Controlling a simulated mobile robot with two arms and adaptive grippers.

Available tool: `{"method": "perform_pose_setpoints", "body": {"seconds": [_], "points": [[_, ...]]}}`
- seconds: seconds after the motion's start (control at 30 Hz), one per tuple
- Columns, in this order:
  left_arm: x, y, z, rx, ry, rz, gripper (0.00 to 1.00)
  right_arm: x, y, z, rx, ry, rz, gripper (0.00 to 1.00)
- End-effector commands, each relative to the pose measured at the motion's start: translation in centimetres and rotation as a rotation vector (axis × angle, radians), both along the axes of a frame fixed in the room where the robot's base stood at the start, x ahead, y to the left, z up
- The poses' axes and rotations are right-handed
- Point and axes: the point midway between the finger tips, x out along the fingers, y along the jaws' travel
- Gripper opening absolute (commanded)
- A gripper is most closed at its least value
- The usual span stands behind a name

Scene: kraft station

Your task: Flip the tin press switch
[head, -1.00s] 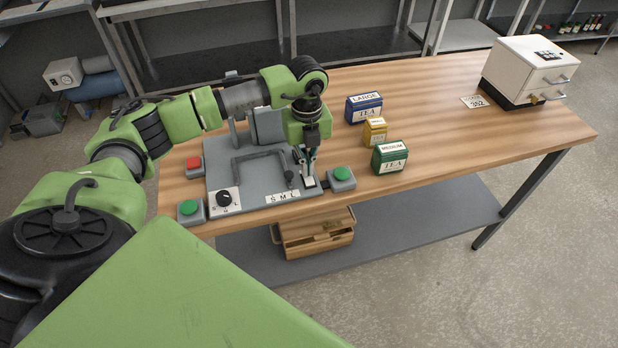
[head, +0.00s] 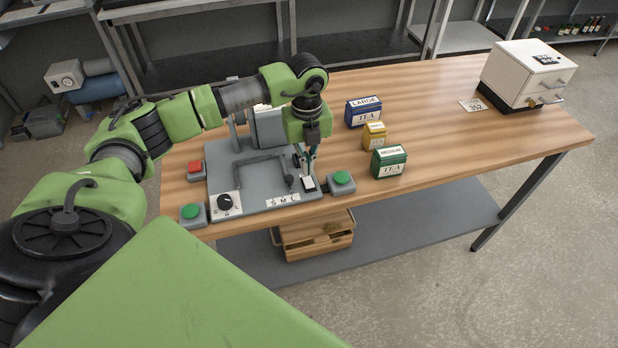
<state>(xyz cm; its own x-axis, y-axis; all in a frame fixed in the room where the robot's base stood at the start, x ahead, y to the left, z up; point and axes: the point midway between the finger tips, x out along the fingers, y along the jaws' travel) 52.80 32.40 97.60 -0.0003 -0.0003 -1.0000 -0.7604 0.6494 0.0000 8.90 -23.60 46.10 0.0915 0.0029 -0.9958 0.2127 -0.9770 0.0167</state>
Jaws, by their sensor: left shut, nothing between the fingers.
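The tin press (head: 235,170) is a grey plate with a raised frame at the left of the wooden table. Near its right front corner is a small white switch-like part (head: 308,184), beside the S M L label (head: 283,200). A black dial (head: 226,202) sits at its front left. My left gripper (head: 310,168) points down just above the white part, its fingers together and empty. Whether the fingertips touch the part cannot be told. My right gripper is not in view.
Green buttons stand at the press's right (head: 342,178) and front left (head: 191,211), with a red button (head: 194,167) behind. Blue (head: 363,115), yellow (head: 374,137) and green (head: 389,165) tea tins stand to the right. A white drawer box (head: 525,72) is at the far right.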

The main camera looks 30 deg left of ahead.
Motion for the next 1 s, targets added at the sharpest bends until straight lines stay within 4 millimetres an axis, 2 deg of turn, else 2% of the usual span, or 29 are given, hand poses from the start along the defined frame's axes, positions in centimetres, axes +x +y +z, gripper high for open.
{"method": "perform_pose_setpoints", "body": {"seconds": [0.03,0.5,1.0], "points": [[0.0,0.0,0.7,0.000,0.000,0.000,0.00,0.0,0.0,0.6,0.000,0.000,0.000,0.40],[0.0,0.0,4.3,-0.001,-0.001,0.000,0.00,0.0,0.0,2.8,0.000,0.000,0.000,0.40],[0.0,0.0,4.3,0.000,0.000,0.000,0.00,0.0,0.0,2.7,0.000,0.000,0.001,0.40]]}}
